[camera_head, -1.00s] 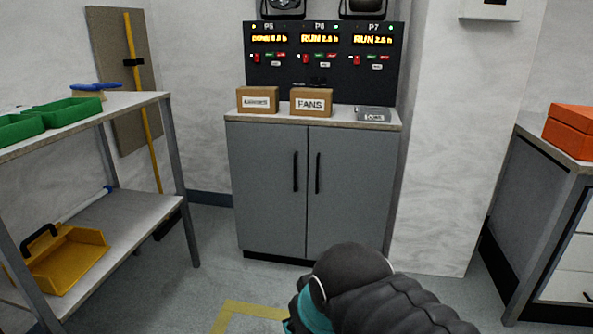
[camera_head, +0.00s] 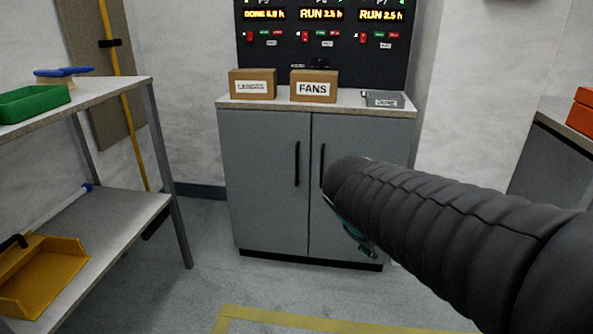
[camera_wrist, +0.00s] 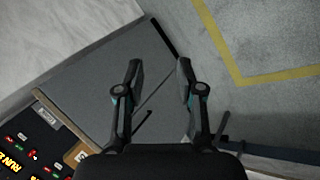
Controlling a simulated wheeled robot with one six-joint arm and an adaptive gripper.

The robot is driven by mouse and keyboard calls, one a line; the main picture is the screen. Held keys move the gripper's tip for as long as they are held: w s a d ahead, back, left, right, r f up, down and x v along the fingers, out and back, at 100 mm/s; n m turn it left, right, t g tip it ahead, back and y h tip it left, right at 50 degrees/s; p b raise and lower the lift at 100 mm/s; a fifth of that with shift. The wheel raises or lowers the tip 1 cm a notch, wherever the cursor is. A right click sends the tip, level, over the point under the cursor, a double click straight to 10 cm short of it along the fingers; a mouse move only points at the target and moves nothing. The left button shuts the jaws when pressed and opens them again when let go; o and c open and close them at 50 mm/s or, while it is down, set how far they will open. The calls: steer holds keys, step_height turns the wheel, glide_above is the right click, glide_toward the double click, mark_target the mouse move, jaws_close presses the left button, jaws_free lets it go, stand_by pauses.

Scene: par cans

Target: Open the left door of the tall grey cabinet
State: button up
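The grey two-door cabinet (camera_head: 340,114) stands against the back wall in the head view. Its left door (camera_head: 262,190) is shut, with a black vertical handle (camera_head: 297,163) near the middle seam. The right door (camera_head: 330,135) is also shut; my arm covers much of it and part of its handle. My gripper (camera_wrist: 158,78) is open and empty in the wrist view, its fingers spread before the cabinet front. The left door's handle (camera_wrist: 142,126) shows below and between the fingers, apart from them. In the head view my arm hides most of my gripper.
Two cardboard boxes (camera_head: 313,88) and a grey case (camera_head: 386,100) sit on the cabinet top, below a panel of lit displays (camera_head: 320,40). A shelf rack (camera_head: 110,200) with a yellow dustpan (camera_head: 40,275) stands left. An orange box (camera_head: 583,112) is on the right. The floor before the left door is clear.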

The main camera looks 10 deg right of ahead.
steer(key=w+f+n+t+h+b, duration=0.3)
steer(key=w+n+h, duration=0.55)
steer(key=w, duration=1.45)
steer(key=w+a+f+n+t+y+b, duration=0.1)
steer(key=w+a+f+n+t+y, duration=0.1)
steer(key=w+a+f+n+t, duration=0.45)
steer(key=w+a+f+n+t+y+b, duration=0.1)
steer(key=w+a+f+n+t+y, duration=0.15)
steer(key=w+a+n, duration=0.75)
steer(key=m, duration=0.1)
glide_above(297, 182)
steer(key=shift+w+f+g, duration=0.1)
steer(key=shift+w+g, duration=0.2)
steer(key=shift+g, duration=0.1)
jaws_close()
